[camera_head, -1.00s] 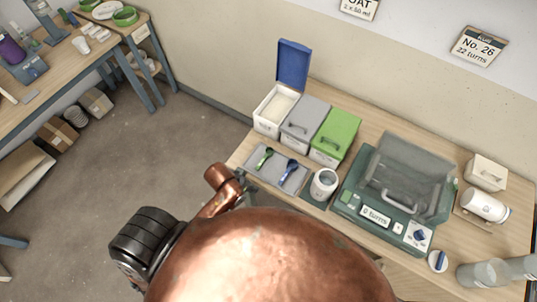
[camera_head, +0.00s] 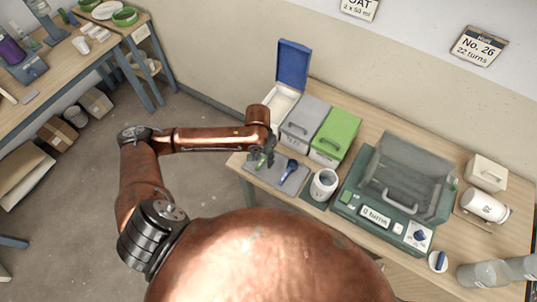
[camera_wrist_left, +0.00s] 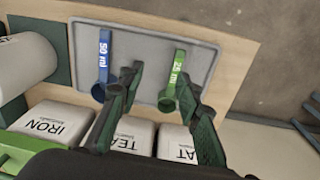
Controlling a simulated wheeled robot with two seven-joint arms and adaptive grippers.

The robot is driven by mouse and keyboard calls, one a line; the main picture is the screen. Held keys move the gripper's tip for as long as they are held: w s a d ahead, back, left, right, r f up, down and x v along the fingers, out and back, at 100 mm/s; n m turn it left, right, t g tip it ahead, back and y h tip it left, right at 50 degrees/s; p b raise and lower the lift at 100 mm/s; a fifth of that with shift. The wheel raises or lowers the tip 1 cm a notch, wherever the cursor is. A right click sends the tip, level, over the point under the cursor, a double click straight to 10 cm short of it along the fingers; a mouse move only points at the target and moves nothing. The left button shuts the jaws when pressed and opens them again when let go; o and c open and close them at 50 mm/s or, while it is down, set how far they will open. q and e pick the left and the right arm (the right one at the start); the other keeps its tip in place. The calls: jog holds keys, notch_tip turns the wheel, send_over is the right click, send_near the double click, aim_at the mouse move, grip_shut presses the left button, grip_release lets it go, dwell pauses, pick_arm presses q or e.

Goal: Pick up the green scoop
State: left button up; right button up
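The green scoop (camera_head: 261,162), marked 25 ml, lies on a grey tray (camera_head: 271,179), partly covered by my left gripper (camera_head: 265,157) in the head view. In the left wrist view the green scoop (camera_wrist_left: 175,75) lies beyond the fingertips, its round bowl near the right finger. My left gripper (camera_wrist_left: 160,76) is open and empty, with its two fingers apart; I cannot tell its exact height above the tray. A blue scoop (camera_wrist_left: 103,65), marked 50 ml, lies beside the green one on the tray. My right gripper is not in view.
White buckets stand behind the tray: one with its blue lid (camera_head: 293,64) raised, one grey-lidded (camera_head: 305,121), one green-lidded (camera_head: 335,135). A white jar (camera_head: 324,184) and a green machine (camera_head: 385,205) stand to the right. The table's edge is close left of the tray.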

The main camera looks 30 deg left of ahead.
aim_at(260, 165)
pick_arm(q)
jog(key=shift+w+a+r+n+y, duration=0.15)
jog(key=shift+a+r+n, duration=0.1)
jog(key=shift+a, duration=0.3)
jog(key=shift+w+a+r+n+y, duration=0.1)
jog(key=shift+a+r+n+y, duration=0.1)
jog(key=shift+a, duration=0.3)
notch_tip(260, 165, down, 8)
jog(key=shift+a+r+b, duration=0.15)
jog(key=shift+r+b, duration=0.05)
jog(key=shift+b, duration=0.45)
jog(key=shift+r, duration=0.1)
grip_shut()
